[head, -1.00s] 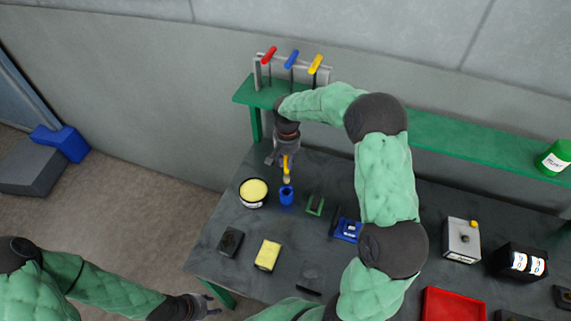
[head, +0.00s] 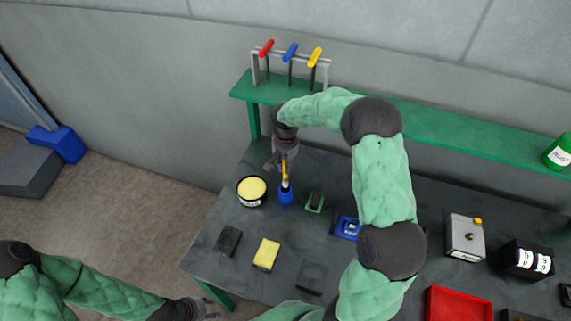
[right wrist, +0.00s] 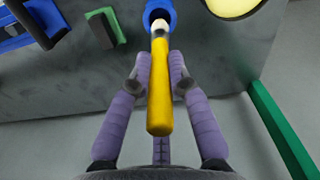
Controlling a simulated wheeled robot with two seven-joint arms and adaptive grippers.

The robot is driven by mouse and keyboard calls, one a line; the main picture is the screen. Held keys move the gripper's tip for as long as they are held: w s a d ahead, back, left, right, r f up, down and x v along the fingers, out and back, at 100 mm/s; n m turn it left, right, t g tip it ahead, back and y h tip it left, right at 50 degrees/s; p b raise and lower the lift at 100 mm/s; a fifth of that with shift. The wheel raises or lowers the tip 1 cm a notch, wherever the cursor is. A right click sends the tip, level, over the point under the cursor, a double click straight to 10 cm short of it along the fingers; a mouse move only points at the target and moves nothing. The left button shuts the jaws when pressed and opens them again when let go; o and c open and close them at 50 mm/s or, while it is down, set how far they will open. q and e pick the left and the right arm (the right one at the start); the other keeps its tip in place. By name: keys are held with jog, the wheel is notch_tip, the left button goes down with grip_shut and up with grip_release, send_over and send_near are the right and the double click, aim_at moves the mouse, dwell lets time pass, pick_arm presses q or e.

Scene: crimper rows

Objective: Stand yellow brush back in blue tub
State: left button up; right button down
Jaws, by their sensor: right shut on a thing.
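The yellow brush (head: 285,170) is held handle up, with its pale bristle end down at the mouth of the blue tub (head: 286,197). My right gripper (head: 281,162) is shut on its handle, above the tub. In the right wrist view the brush (right wrist: 160,90) runs between both fingers, and its pale end overlaps the opening of the blue tub (right wrist: 160,6). How deep the tip sits in the tub I cannot tell. My left gripper (head: 207,308) is low at the left, off the table's front corner, and its fingers are too small to read.
A black bowl with yellow contents (head: 252,190) stands close left of the tub. A green-and-black block (head: 315,202) and a blue device (head: 347,227) are to its right. A yellow sponge (head: 266,254) lies in front. The green shelf (head: 470,132) runs behind.

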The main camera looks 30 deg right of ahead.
aim_at(286, 179)
jog(key=shift+f, duration=0.6)
jog(key=shift+b, duration=0.45)
dwell(1.0)
jog(key=shift+f+b, duration=2.4)
jog(key=shift+f, duration=1.05)
jog(key=c, duration=1.1)
grip_release()
notch_tip(286, 179, up, 12)
jog(key=shift+f, duration=0.1)
